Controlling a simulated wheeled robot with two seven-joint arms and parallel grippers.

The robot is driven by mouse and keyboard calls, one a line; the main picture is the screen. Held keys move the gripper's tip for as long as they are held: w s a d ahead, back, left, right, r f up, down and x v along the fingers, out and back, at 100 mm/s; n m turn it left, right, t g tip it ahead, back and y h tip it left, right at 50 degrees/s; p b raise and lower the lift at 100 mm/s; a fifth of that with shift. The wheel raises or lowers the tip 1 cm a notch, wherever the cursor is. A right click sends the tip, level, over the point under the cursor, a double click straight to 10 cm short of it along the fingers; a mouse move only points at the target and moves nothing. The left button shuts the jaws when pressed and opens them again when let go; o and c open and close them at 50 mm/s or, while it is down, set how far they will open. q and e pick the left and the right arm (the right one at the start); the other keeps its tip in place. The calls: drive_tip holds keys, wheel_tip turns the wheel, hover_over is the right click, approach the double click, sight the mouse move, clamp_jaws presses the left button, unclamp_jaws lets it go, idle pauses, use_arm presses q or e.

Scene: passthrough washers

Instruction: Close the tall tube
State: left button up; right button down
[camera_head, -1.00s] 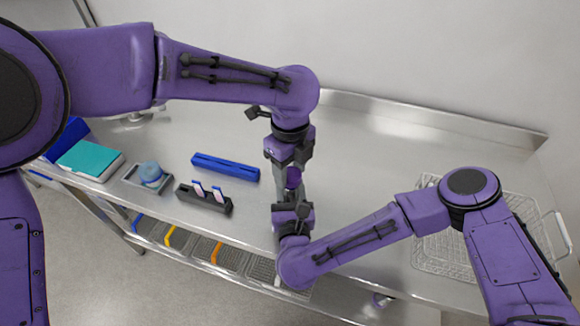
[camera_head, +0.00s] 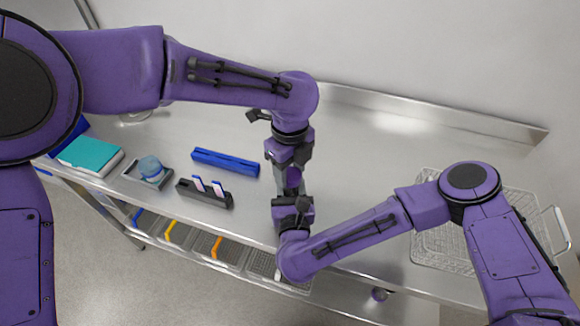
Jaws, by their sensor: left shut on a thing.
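My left gripper (camera_head: 291,177) reaches in from the upper left and points toward the front of the steel table, at mid-picture. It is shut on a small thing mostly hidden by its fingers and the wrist. My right gripper (camera_head: 291,193) comes from the lower right and points back at the left one, with its fingertips almost meeting the left one's. Whether it is open or shut is hidden. I cannot make out the tall tube or its cap clearly; the narrow space between the two grippers is too covered to tell.
A blue bar-shaped rack (camera_head: 225,162), a dark rack with two upright pieces (camera_head: 204,194), a grey tray with a blue round thing (camera_head: 152,169) and a teal-topped box (camera_head: 91,156) lie left. A wire basket (camera_head: 430,247) stands right. The table back is clear.

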use_arm(q)
drive_tip(key=shift+f, duration=0.45)
